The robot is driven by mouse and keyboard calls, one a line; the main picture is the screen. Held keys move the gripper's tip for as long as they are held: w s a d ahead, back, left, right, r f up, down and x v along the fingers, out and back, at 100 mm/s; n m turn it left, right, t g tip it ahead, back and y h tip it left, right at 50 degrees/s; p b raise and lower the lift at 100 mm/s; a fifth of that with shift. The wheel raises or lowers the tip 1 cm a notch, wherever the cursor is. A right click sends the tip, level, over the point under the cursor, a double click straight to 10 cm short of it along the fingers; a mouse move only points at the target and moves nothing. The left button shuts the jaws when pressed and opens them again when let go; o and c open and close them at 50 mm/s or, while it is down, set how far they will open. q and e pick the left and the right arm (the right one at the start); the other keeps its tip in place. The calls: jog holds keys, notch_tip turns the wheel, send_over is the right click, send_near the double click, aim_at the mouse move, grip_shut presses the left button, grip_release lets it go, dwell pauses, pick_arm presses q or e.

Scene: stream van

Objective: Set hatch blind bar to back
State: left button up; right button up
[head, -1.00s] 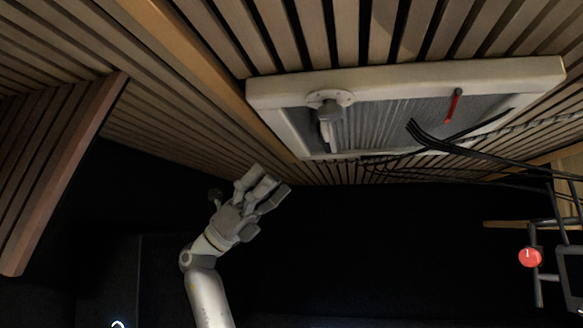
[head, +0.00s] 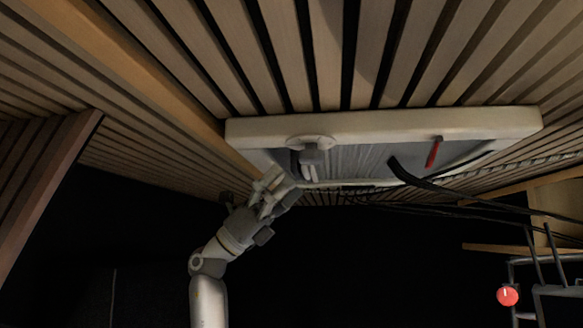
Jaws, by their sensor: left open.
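The roof hatch is a pale frame (head: 400,127) set in the slatted ceiling, with a grey pleated blind (head: 365,160) inside it. A grey handle on a round white mount (head: 311,143) sits on the frame's left part. A red lever (head: 433,152) sits on its right part. I cannot clearly tell which edge is the blind bar. My left gripper (head: 277,188) is open and empty, just below the left end of the hatch near the grey handle. Whether it touches anything I cannot tell. My right gripper is not in view.
Black cables (head: 440,187) hang below the right side of the hatch. A red ball-shaped knob (head: 507,296) and dark metal tubes stand at lower right. A wooden beam (head: 38,195) slopes down at left. The dark space below the hatch looks clear.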

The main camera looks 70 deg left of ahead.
pick_arm(q)
jog(key=shift+w+d+r, duration=0.15)
jog(key=shift+w+r, duration=0.2)
jog(key=c, duration=1.4)
jog(key=s, duration=0.1)
jog(key=s+a, duration=0.1)
jog(key=s+a+b, duration=0.1)
jog(key=shift+s, duration=0.6)
jog(key=o, duration=1.4)
jog(key=shift+a, duration=0.1)
